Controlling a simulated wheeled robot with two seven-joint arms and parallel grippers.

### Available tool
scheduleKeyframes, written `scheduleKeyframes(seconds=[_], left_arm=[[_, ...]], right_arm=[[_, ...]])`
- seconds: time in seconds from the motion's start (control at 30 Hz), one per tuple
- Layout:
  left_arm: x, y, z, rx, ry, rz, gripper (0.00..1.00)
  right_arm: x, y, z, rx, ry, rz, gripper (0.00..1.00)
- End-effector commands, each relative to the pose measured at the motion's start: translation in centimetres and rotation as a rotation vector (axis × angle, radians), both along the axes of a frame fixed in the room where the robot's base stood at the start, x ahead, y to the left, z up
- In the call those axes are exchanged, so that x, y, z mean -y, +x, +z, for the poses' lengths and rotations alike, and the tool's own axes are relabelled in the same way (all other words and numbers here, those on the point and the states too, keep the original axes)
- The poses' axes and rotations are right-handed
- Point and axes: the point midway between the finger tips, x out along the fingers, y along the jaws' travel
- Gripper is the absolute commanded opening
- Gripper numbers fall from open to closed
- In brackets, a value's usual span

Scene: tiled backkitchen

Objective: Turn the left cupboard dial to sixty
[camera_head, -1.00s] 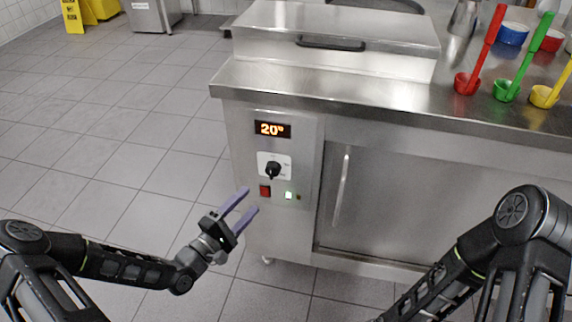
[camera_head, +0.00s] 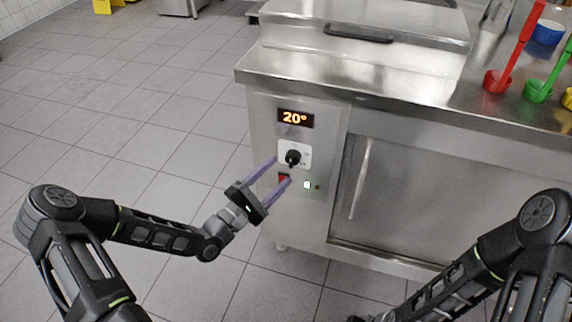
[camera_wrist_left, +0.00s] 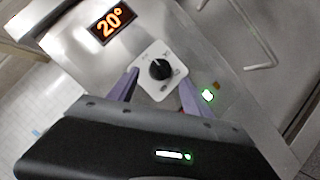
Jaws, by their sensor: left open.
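The left cupboard dial is a black knob (camera_head: 292,157) on a white plate on the steel cupboard's front panel. The display (camera_head: 295,118) above it reads 20°. My left gripper (camera_head: 283,170) is open, its two purple fingers pointing at the panel just below and left of the dial. In the left wrist view the dial (camera_wrist_left: 160,69) lies ahead, between and beyond the fingertips (camera_wrist_left: 158,88), and nothing is held. Whether the fingertips touch the panel cannot be told. My right arm shows at the lower right, but its gripper is out of view.
A red switch (camera_head: 284,179) and a lit green-white light (camera_head: 307,185) sit below the dial, close to the fingers. The cupboard door handle (camera_head: 360,180) is to the right.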

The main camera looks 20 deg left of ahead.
Motion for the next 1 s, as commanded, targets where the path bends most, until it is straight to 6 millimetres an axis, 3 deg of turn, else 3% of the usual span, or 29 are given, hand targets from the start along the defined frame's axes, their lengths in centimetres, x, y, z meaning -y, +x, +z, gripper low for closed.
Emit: scheduleKeyframes(seconds=[0.23, 0.6, 1.0], left_arm=[[1.7, 3.0, 0.7, 0.0, -0.001, -0.001, 0.58], [2.0, 3.6, 0.9, -0.001, 0.0, 0.001, 0.58], [2.0, 3.6, 0.9, 0.0, 0.0, 0.0, 0.25]], right_arm=[[0.0, 0.0, -0.2, 0.0, 0.0, 0.0, 0.0], [0.0, 0.0, -0.2, 0.0, 0.0, 0.0, 0.0], [0.0, 0.0, -0.2, 0.0, 0.0, 0.0, 0.0]])
